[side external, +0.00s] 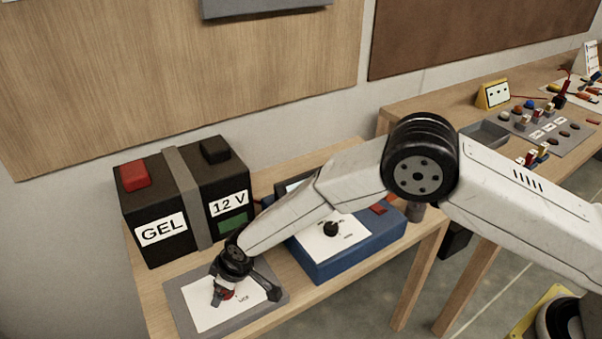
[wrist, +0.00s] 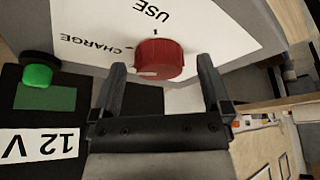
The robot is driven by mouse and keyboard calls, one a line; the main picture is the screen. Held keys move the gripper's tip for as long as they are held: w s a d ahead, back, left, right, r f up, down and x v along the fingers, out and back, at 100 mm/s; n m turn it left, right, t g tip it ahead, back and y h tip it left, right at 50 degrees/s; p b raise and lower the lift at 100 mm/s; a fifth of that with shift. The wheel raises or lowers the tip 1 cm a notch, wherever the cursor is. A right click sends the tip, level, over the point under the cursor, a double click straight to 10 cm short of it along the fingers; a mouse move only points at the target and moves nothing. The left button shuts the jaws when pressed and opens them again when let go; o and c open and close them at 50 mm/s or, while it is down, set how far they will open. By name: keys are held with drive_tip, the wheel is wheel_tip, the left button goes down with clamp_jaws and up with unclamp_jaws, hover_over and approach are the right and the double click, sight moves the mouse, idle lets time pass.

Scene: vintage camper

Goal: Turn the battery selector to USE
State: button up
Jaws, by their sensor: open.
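The battery selector is a red knob (wrist: 158,56) on a white card (wrist: 205,32) marked USE and CHARGE, with a small tick by each word. In the side view a little of the red knob (side external: 228,295) shows under my gripper (side external: 222,292), at the grey-framed panel (side external: 178,298) on the bench. In the wrist view my gripper (wrist: 161,66) is open, with one finger on each side of the knob and gaps between. A pale mark shows on the knob's near edge; I cannot tell which word it points to.
A black GEL 12 V battery (side external: 137,205) stands behind the panel. A blue box (side external: 340,262) with a black knob stands to the right, partly behind my arm. The wooden bench (side external: 148,292) is narrow. Other small parts lie on the far right bench.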

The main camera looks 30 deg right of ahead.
drive_tip(key=shift+f, duration=0.1)
drive_tip(key=c, duration=1.3)
drive_tip(key=shift+m+h, duration=0.3)
drive_tip(key=shift+m, duration=0.5)
drive_tip(key=shift+a+m+t+h, duration=0.1)
drive_tip(key=shift+m+t+h, duration=0.3)
drive_tip(key=shift+m, duration=0.95)
drive_tip(key=shift+a+m+t+h, duration=0.1)
drive_tip(key=shift+m+h, duration=0.5)
drive_tip(key=shift+m, duration=0.75)
drive_tip(key=m+h, duration=0.1)
drive_tip(key=m, duration=0.2)
drive_tip(key=shift+m+g+h, duration=0.3)
drive_tip(key=shift+m+h, duration=0.5)
drive_tip(key=shift+m, duration=1.3)
